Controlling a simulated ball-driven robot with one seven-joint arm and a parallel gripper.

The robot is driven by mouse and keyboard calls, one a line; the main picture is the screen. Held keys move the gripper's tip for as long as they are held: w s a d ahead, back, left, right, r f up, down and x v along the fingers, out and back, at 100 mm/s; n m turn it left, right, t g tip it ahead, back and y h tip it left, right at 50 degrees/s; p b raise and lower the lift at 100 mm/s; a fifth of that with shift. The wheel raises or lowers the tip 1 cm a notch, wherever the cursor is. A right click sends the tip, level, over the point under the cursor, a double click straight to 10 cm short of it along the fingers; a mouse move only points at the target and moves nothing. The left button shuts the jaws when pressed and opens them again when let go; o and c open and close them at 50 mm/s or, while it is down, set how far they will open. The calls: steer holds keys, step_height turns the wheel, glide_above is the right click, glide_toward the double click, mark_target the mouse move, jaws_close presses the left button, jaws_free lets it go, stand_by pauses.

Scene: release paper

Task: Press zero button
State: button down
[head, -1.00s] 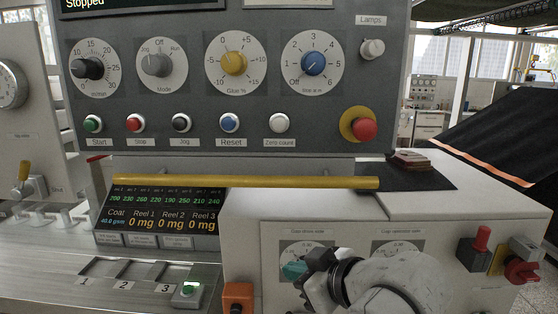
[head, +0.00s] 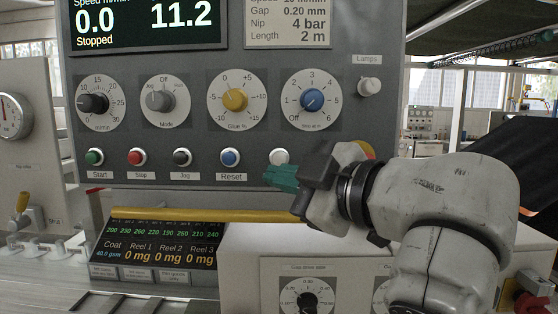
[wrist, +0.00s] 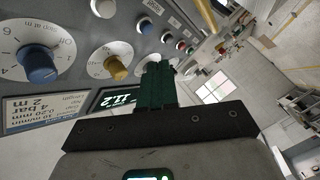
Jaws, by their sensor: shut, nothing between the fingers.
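The white zero count button (head: 279,157) is at the right end of the button row on the grey panel in the head view. Its label is hidden behind my gripper. My gripper (head: 268,177) has teal fingers, shut and empty. In the head view its tips appear just below the button; I cannot tell how far they are from the panel. In the wrist view the fingers (wrist: 157,84) point toward the panel, and a white button (wrist: 103,8), likely the zero count one, shows at the upper left.
The blue reset button (head: 230,157) is just left. A yellow bar (head: 200,215) runs below the panel. The emergency stop is mostly hidden behind my arm.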

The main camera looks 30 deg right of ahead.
steer(key=shift+w+d, duration=0.1)
steer(key=shift+w, duration=0.05)
steer(key=w+d, duration=0.4)
steer(key=w, duration=0.3)
steer(key=shift+w+d, duration=0.15)
steer(key=shift+w, duration=0.05)
steer(key=shift+w, duration=0.1)
stand_by(2.1)
steer(key=shift+w+d, duration=0.2)
steer(key=shift+w, duration=0.05)
steer(key=shift+w+d, duration=0.2)
steer(key=shift+w, duration=0.2)
stand_by(0.8)
stand_by(0.4)
steer(key=shift+s+a, duration=0.4)
steer(key=shift+s, duration=0.35)
steer(key=shift+s+a, duration=0.4)
steer(key=shift+s, duration=0.35)
steer(key=shift+s+a, duration=0.45)
steer(key=shift+s, duration=0.25)
steer(key=shift+s+a, duration=0.4)
steer(key=shift+s, duration=0.35)
